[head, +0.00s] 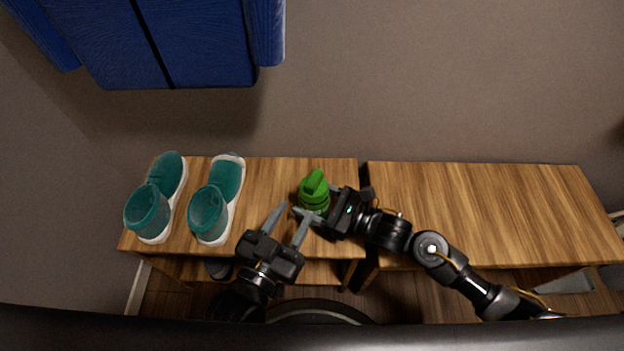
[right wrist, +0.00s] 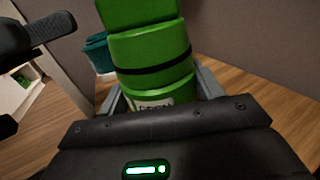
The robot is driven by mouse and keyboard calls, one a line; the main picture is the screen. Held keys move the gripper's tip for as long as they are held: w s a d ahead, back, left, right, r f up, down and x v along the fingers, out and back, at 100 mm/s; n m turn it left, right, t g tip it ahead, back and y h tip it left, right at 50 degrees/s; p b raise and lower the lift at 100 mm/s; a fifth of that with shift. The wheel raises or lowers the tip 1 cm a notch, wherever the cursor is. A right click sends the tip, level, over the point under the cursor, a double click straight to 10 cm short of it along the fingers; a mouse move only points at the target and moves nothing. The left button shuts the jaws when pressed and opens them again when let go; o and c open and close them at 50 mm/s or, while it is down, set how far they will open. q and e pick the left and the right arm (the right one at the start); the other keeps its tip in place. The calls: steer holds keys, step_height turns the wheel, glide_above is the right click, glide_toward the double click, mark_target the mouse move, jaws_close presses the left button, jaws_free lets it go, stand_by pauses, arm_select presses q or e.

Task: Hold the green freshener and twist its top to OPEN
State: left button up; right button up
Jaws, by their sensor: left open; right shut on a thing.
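The green freshener (head: 314,192) stands upright on the left wooden cabinet top, near its right end. My right gripper (head: 322,205) comes in from the right and is shut on the freshener's lower body. In the right wrist view the freshener (right wrist: 150,55) sits between the fingers, with a dark band below its top and a partly hidden white label near its base. My left gripper (head: 290,223) is open and empty, to the lower left of the freshener, its fingers pointing towards it. I cannot read the top's setting.
A pair of teal and white shoes (head: 157,198) (head: 217,199) stands on the left part of the cabinet top (head: 262,180). The right cabinet top (head: 480,205) is clear, across a narrow gap. A blue seat (head: 190,40) is at the far upper left.

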mark_target(308, 190)
arm_select(q)
steer(key=x, duration=0.9)
steer(key=shift+w+d, duration=0.1)
steer(key=shift+w, duration=0.1)
